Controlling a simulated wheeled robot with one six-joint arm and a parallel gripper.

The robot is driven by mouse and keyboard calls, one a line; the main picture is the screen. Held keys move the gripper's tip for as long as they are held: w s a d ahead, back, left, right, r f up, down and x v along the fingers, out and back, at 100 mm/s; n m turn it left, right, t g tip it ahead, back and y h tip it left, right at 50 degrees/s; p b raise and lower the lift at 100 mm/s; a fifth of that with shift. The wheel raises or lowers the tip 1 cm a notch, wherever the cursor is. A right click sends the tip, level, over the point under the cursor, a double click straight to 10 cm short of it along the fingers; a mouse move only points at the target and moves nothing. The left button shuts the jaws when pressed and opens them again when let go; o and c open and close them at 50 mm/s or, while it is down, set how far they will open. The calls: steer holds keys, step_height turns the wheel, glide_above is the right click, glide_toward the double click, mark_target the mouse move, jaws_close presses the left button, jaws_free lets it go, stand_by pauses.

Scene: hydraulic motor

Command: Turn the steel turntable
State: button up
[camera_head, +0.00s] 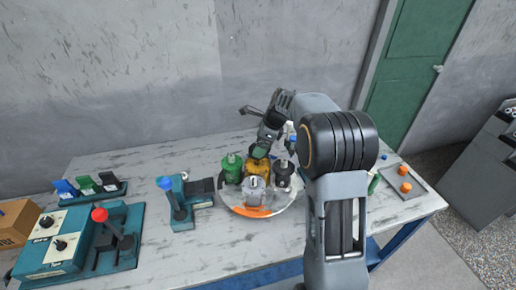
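The steel turntable (235,205) is a round, shiny plate on the table, with an orange patch along its front edge. Several motor-like units stand on it: a green one (231,170), a yellow one (257,170), a silver one (254,190) and a black one (283,174). My gripper (263,150) points down above the yellow unit at the back of the turntable. Its fingertips are small and partly hidden, so I cannot tell whether it is open or touching anything.
The grey table (150,240) holds a teal fixture with a blue knob (180,208) left of the turntable. A control box with dials (58,245), a red-knobbed lever unit (112,235) and colored switches (90,187) stand further left. A tray with orange parts (404,185) lies right.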

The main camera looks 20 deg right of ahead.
steer(key=shift+x, duration=1.55)
steer(key=c, duration=1.3)
steer(key=shift+r+n+g+p, duration=0.2)
steer(key=shift+n+g+p, duration=0.2)
steer(key=shift+n+p, duration=0.7)
steer(key=shift+f+n+g+p, duration=0.2)
steer(key=shift+n+g+p, duration=0.15)
steer(key=shift+n, duration=0.75)
steer(key=shift+y, duration=0.3)
steer(key=o, duration=1.3)
steer(key=shift+r, duration=0.15)
steer(key=b+v, duration=0.1)
steer(key=v, duration=1.2)
steer(key=shift+r, duration=0.25)
